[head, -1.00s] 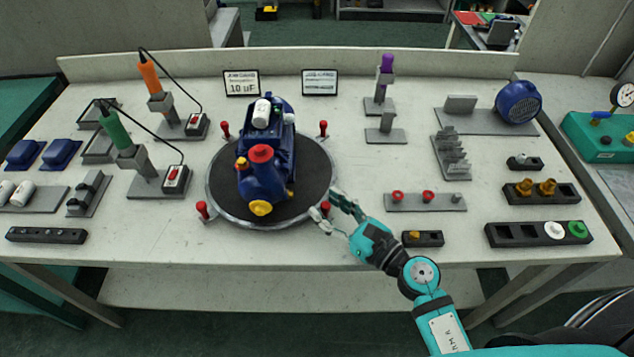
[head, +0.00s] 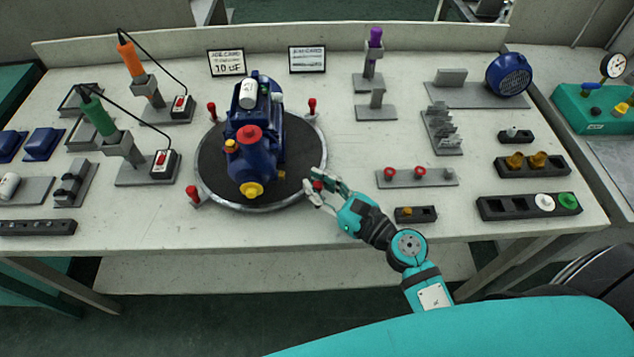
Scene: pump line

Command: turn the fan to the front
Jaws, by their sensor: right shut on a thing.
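A blue pump unit (head: 257,150) stands on a round dark turntable (head: 213,165) at the left middle of the bench. Its yellow plug (head: 252,190) faces the front edge. Its far end points to the back, and I cannot make out a fan there. Red-topped posts stand around the turntable rim, such as one at back right (head: 312,105) and one at front left (head: 192,194). My right gripper (head: 315,187) is shut on the front-right red post (head: 318,185), with its fingers partly hiding it. My left gripper is not in view.
A round blue ribbed cover (head: 508,75) sits on a grey stand at back right. Orange (head: 131,60) and green (head: 99,117) tools with cables stand left of the turntable. A grey strip with red rings (head: 416,178) and a small black block (head: 415,214) lie right of it.

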